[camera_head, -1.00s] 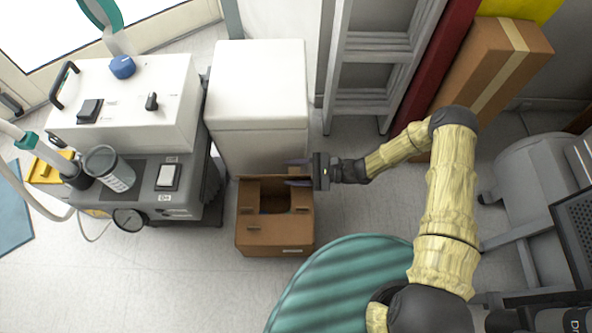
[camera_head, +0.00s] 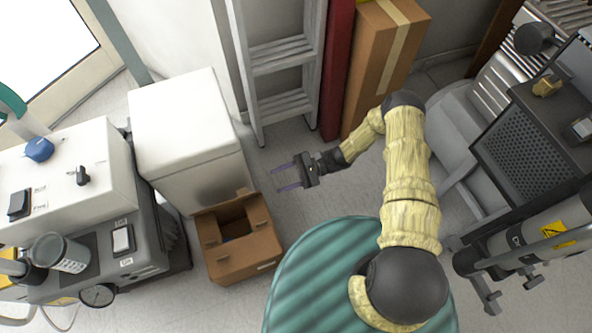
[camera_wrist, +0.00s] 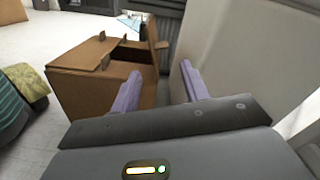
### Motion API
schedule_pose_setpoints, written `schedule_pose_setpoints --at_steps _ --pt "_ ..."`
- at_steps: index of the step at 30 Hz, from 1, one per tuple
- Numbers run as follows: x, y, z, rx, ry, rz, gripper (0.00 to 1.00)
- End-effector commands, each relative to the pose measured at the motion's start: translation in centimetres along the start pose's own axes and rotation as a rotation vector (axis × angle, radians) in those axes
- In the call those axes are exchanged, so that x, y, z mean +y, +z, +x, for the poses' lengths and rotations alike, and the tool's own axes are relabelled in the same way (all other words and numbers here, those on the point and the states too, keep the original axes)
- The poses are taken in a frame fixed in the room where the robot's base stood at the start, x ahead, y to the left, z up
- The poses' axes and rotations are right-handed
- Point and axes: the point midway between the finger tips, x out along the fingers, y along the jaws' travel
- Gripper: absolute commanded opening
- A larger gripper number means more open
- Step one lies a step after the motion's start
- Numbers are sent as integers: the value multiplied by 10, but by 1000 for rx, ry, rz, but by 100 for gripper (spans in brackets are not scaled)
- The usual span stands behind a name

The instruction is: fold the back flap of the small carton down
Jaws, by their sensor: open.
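The small carton (camera_head: 240,262) stands on the floor in front of the white cabinet, its top partly open and its inside dark. Its back flap (camera_head: 224,205) stands up along the cabinet side; in the wrist view the flap (camera_wrist: 153,35) rises upright at the carton's far right edge. The front flap lies inward over part of the opening. My gripper (camera_head: 277,180) is open and empty, to the right of and behind the carton, apart from it. In the wrist view its lilac fingers (camera_wrist: 160,75) have the carton (camera_wrist: 90,88) to the left and beyond.
The white cabinet (camera_head: 190,130) stands close behind the carton. The compressor unit (camera_head: 135,255) is left of it. A ladder (camera_head: 280,70) and a tall cardboard box (camera_head: 385,60) stand at the back. A green striped round surface (camera_head: 310,275) is at front right. Floor around my gripper is clear.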

Motion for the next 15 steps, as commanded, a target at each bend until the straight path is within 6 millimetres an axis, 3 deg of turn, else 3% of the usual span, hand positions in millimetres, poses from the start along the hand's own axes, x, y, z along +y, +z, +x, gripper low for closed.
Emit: schedule_pose_setpoints --at_steps 6,15 --pt "0 0 -36 2 -1 0 45" --pt "1 0 -46 1 0 1 45"
